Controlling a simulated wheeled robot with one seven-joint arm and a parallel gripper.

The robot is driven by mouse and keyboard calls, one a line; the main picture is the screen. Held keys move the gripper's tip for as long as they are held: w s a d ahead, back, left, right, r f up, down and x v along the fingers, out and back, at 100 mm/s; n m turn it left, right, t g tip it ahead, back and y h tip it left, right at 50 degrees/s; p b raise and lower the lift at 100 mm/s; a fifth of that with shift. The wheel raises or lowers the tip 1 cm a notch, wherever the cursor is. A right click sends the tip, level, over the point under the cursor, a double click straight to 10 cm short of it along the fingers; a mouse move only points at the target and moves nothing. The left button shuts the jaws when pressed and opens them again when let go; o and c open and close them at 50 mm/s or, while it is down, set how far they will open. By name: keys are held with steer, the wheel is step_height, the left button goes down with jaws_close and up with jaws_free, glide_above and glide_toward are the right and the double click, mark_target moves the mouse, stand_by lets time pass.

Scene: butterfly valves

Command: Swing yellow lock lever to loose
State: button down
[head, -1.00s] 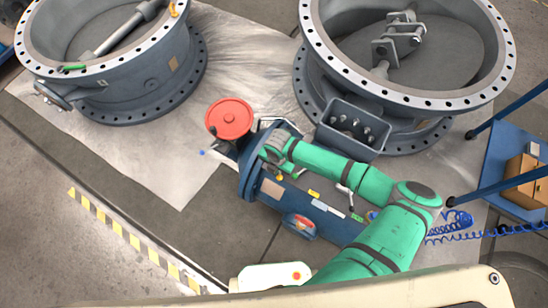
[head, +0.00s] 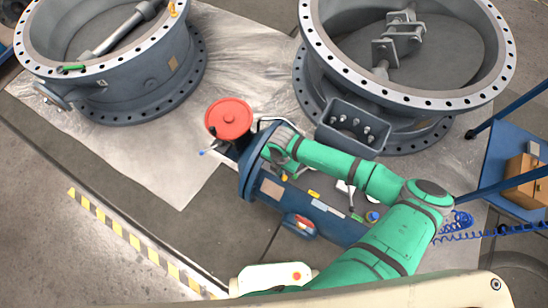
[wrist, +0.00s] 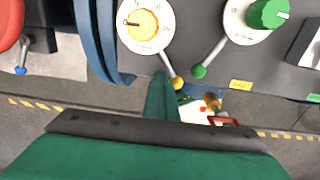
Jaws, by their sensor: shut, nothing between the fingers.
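The yellow lock lever (wrist: 167,65) shows in the wrist view as a pale rod ending in a yellow ball. It slants down and right from a white dial with a yellow knob (wrist: 143,24). My gripper (wrist: 161,82) is shut and empty, a narrow green shape just left of the yellow ball. I cannot tell whether it touches the ball. In the head view my wrist covers the part of the blue-grey actuator (head: 320,222) near its flange, so the lever is not clear there.
A green knob (wrist: 268,12) and a green-ball lever (wrist: 208,58) sit just right of the yellow lever. A red handwheel (head: 229,118) stands left, with a blue-tipped lever (wrist: 21,70) beside it. A large valve ring (head: 400,55) lies behind. Floor at lower left is clear.

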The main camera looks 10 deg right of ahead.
steer(key=shift+w+d+r, duration=0.2)
steer(key=shift+d+r, duration=0.1)
steer(key=shift+d, duration=0.25)
steer(key=shift+w+d+r, duration=0.15)
steer(key=shift+d+r, duration=0.15)
steer(key=shift+d, duration=0.2)
steer(key=shift+s+a+r, duration=0.1)
steer(key=shift+a+r, duration=0.2)
steer(key=shift+r, duration=0.2)
steer(key=shift+a+r, duration=0.2)
steer(key=shift+r, duration=0.35)
steer(key=shift+a+r, duration=0.15)
steer(key=shift+r, duration=0.35)
